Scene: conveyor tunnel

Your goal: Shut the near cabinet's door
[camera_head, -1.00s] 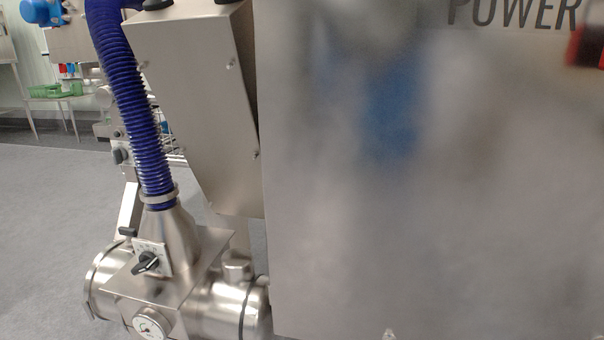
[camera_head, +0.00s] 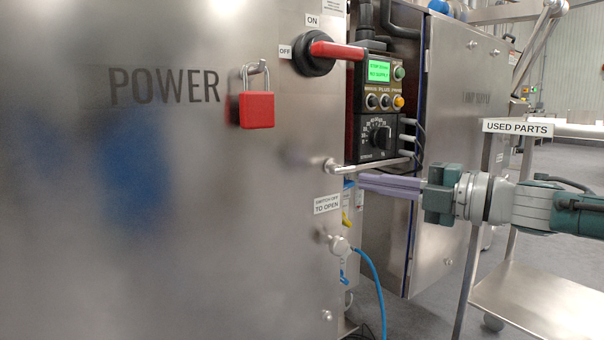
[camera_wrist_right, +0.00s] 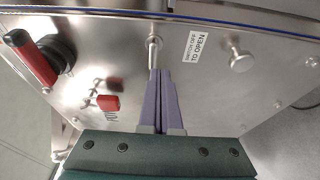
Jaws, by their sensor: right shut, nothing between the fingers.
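The near cabinet's steel front (camera_head: 180,230), marked POWER, fills the left of the head view. It carries a red padlock (camera_head: 256,109), a red switch lever (camera_head: 337,50) and a metal handle (camera_head: 335,166). In the wrist view this panel (camera_wrist_right: 215,100) has a blue strip along its top edge. How far the door stands open is unclear. My right gripper (camera_head: 360,186) is shut and empty. Its lilac fingertips (camera_wrist_right: 160,74) are close to the handle (camera_wrist_right: 153,45); I cannot tell if they touch. My left gripper is not in view.
A control box (camera_head: 378,115) with a green screen is beside the cabinet's edge. A second steel cabinet (camera_head: 450,150) stands behind my right gripper. A blue cable (camera_head: 372,275) hangs below. A USED PARTS trolley (camera_head: 530,300) stands at the right.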

